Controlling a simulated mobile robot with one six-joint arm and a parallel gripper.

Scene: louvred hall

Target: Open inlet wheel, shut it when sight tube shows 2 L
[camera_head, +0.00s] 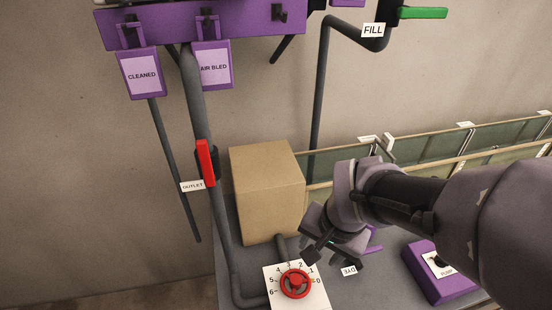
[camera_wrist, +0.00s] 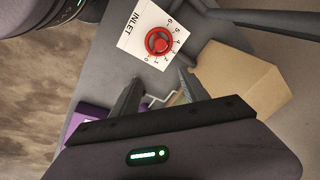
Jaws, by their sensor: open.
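The inlet wheel (camera_head: 295,284) is a red handwheel on a white plate numbered 0 to 6, at the bottom of the head view. In the wrist view the wheel (camera_wrist: 158,44) sits on the plate marked INLET (camera_wrist: 130,38), just beyond my fingertips. I cannot tell which number it points to. My gripper (camera_head: 320,256) is above and to the right of the wheel in the head view, apart from it. In the wrist view my gripper (camera_wrist: 160,77) is open with nothing held between its fingers. I cannot make out a sight tube or a liquid level.
A cardboard box (camera_head: 266,190) stands right behind the wheel. A red OUTLET lever (camera_head: 205,163) is on the pipe at left. A purple PUMP box (camera_head: 440,272) and a DYE label (camera_head: 349,271) are at right. A green FILL lever (camera_head: 423,12) and hanging tags (camera_head: 141,74) are above.

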